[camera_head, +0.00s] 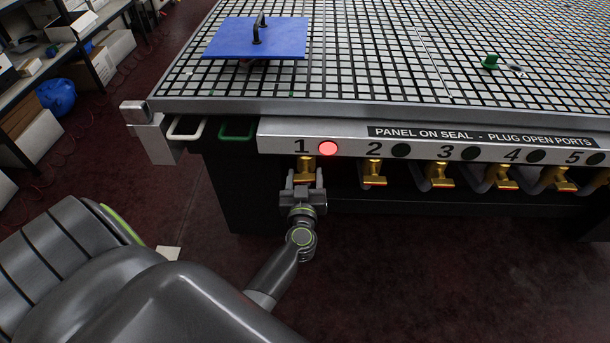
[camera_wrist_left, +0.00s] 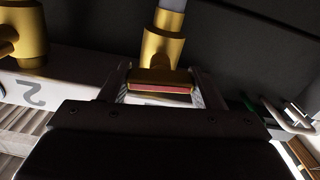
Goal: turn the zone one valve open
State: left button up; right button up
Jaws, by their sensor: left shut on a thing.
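The zone one valve (camera_head: 305,165) is a brass valve under the number 1 on the table's front rail. A round lamp (camera_head: 328,148) beside that number glows red. My left gripper (camera_head: 304,184) is at this valve, its fingers on either side of the handle. In the left wrist view the gripper (camera_wrist_left: 163,88) is shut on the valve's handle (camera_wrist_left: 162,76), a brass bar with a red stripe, lying across between the fingers. The brass valve body rises behind the handle. My right gripper is not in view.
The neighbouring brass valves, such as valve 2 (camera_head: 374,170), hang along the rail to the right, their lamps dark. A blue panel (camera_head: 230,38) with a black handle and a green plug (camera_head: 491,62) are on the grid table (camera_head: 390,80). White and green handles (camera_head: 237,137) sit left of valve one.

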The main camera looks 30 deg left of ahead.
pick_arm(q)
jog(key=n+p, duration=0.2)
jog(key=n, duration=0.5)
jog(key=shift+p, duration=0.3)
jog(key=shift+a+f+n, duration=0.1)
jog(key=shift+n, duration=0.9)
jog(key=n, duration=0.4)
jog(key=shift+f, duration=0.1)
jog(key=shift+n, duration=1.7)
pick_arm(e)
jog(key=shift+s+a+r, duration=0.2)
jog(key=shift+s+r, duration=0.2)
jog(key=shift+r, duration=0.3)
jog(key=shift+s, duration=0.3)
